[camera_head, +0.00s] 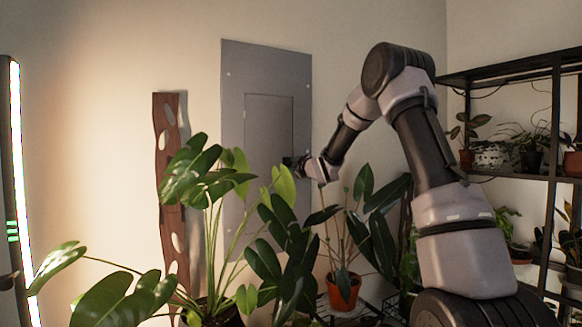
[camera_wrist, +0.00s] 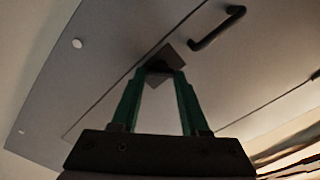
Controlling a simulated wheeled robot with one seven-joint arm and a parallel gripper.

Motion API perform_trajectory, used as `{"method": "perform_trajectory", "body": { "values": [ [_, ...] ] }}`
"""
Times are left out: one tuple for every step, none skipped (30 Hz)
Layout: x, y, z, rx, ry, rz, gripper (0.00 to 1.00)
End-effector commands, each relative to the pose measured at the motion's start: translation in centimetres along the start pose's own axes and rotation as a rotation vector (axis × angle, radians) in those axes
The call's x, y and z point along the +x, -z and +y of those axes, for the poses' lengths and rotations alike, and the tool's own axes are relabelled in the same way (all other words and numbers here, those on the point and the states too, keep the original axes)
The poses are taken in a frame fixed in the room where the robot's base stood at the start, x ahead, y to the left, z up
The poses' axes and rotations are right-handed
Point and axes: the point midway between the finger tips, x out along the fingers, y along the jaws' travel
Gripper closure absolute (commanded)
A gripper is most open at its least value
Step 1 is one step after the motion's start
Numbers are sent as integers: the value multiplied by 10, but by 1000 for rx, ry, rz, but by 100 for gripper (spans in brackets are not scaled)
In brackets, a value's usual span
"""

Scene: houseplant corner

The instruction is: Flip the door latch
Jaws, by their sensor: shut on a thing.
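A grey wall panel (camera_head: 265,70) holds a flat inset door (camera_head: 268,120). In the wrist view the door (camera_wrist: 215,85) fills much of the picture, its edge a thin dark line. A small dark diamond-shaped latch (camera_wrist: 166,52) sits near this edge. My gripper (camera_wrist: 160,68) has green fingers, and their tips are shut on the latch from both sides. The fingertips hide part of it. In the head view my gripper (camera_head: 290,162) meets the right side of the door, and the latch is too small to make out there.
A black bar handle (camera_wrist: 217,27) is on the door beside the latch. Leafy plants (camera_head: 205,185) stand in front of the panel, with a terracotta pot (camera_head: 343,290) below my forearm. A wooden plank (camera_head: 170,190) leans at left; a black shelf (camera_head: 515,173) with pots stands at right.

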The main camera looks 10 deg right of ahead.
Motion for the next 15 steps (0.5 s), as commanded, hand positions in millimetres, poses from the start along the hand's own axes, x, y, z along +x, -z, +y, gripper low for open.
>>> {"method": "perform_trajectory", "body": {
  "values": [
    [0,1,-1,-44,1,1,100],
    [0,1,-1,-72,1,1,100],
    [0,1,-2,-110,2,1,100],
    [0,1,-2,-139,1,1,100],
    [0,1,-2,-168,1,1,100],
    [0,1,-2,-206,1,1,100],
    [0,1,-2,-234,2,2,100],
    [0,1,-2,-263,2,2,100],
    [0,0,-2,-301,1,1,100],
    [0,1,-3,-330,2,2,100],
    [0,1,-3,-357,2,2,100],
    [0,0,-2,-394,2,1,100],
    [0,0,-3,-422,2,1,100],
    [0,0,-3,-449,2,1,100],
    [0,0,-3,-485,2,1,100]
  ]
}}
